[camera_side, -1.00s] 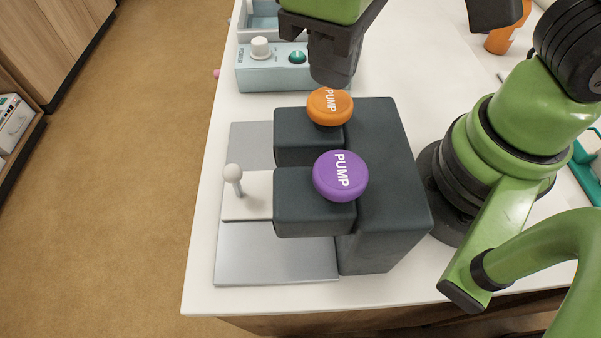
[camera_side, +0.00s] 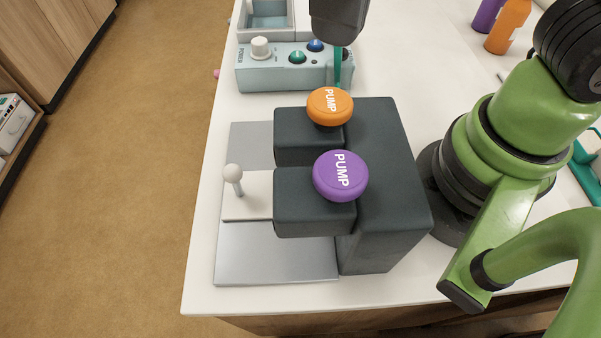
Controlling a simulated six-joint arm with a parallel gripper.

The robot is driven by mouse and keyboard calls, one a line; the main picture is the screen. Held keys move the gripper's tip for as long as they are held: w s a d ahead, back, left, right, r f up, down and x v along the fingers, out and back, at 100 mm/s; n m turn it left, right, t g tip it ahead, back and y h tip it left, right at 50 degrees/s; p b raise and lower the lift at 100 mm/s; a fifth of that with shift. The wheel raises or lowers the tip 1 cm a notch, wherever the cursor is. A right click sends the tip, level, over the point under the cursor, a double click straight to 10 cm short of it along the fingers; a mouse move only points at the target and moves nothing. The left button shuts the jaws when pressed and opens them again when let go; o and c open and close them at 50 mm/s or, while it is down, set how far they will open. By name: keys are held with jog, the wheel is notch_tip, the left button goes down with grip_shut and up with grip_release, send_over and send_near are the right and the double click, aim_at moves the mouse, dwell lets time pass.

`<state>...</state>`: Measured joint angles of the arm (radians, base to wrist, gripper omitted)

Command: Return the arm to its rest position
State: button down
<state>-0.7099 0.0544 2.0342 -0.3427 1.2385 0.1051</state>
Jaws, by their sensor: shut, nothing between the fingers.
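My gripper (camera_side: 338,22) is at the top of the view, cut off by the upper edge. The block carries an orange PUMP button (camera_side: 330,106) and a purple PUMP button (camera_side: 340,175). The rest of my arm's wrist is out of view.
A light blue control box (camera_side: 275,72) with a white knob and green and blue buttons stands behind the block. A grey tray (camera_side: 265,12) is behind it. Orange (camera_side: 508,25) and purple (camera_side: 487,15) bottles stand at the back right. A small white lever (camera_side: 234,178) rises left of the block.

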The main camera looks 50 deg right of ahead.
jog(key=shift+r, duration=0.85)
jog(key=s+d+r+m+t+y, duration=0.2)
jog(key=d+m+t, duration=0.5)
jog(key=d, duration=0.5)
jog(key=shift+v, duration=0.8)
